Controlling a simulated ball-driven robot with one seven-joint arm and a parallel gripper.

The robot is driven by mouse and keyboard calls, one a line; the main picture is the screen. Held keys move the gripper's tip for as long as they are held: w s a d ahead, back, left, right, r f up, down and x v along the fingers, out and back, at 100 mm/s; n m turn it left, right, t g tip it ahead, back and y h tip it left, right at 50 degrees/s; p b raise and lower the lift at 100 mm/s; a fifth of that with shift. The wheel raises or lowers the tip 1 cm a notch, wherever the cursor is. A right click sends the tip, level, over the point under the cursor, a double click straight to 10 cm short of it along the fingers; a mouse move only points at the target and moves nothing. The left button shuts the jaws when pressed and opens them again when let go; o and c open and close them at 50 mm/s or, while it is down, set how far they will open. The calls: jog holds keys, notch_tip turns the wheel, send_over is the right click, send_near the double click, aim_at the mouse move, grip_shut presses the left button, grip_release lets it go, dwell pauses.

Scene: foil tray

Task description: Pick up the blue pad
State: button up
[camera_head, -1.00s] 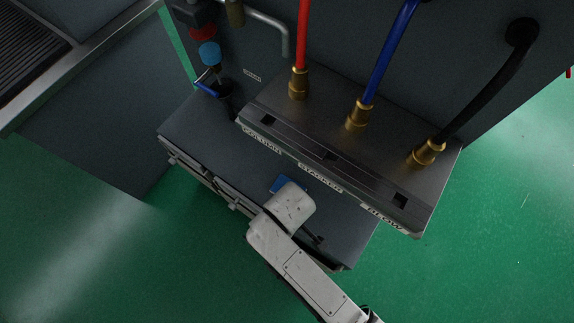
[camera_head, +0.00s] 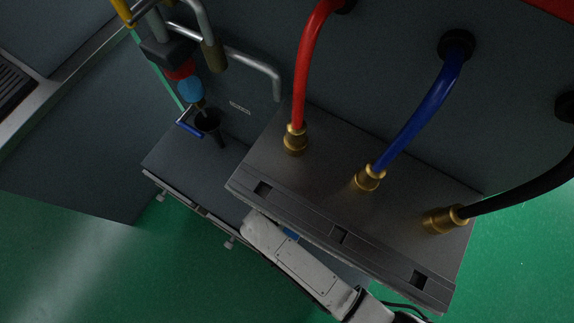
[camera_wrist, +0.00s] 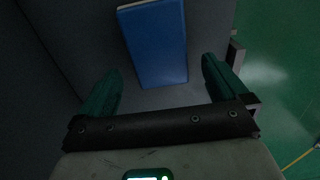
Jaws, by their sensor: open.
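The blue pad (camera_wrist: 157,45) is a flat rectangle on a dark grey surface in the wrist view, with its near end between and just beyond my fingertips. My gripper (camera_wrist: 160,85) is open, with one green finger on each side of the pad, and a gap shows on both sides. In the head view only a small blue patch of the pad (camera_head: 291,234) shows beside my arm. The rest is hidden by my arm, and my fingers are hidden there too.
A metal block with brass fittings overhangs the bench (camera_head: 185,160) close to my arm. A red hose (camera_head: 305,75), a blue hose (camera_head: 415,120) and a black hose (camera_head: 520,192) rise from it. A dark cup (camera_head: 208,122) and blue-handled tool stand at left. Green floor lies in front.

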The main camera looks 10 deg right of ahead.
notch_tip(320, 180, down, 2)
jog(key=shift+f, duration=0.1)
jog(key=c, duration=1.2)
jog(key=shift+s+a+r, duration=0.15)
jog(key=shift+s+r, duration=0.1)
jog(key=shift+r, duration=0.35)
jog(key=r, duration=0.6)
jog(key=shift+s+a+p, duration=0.2)
jog(key=shift+s+p, duration=0.1)
jog(key=shift+p, duration=0.1)
jog(key=s+a+b, duration=0.1)
jog(key=s+a, duration=1)
jog(key=s, duration=0.3)
jog(key=shift+s+a, duration=0.3)
jog(key=shift+s, duration=0.1)
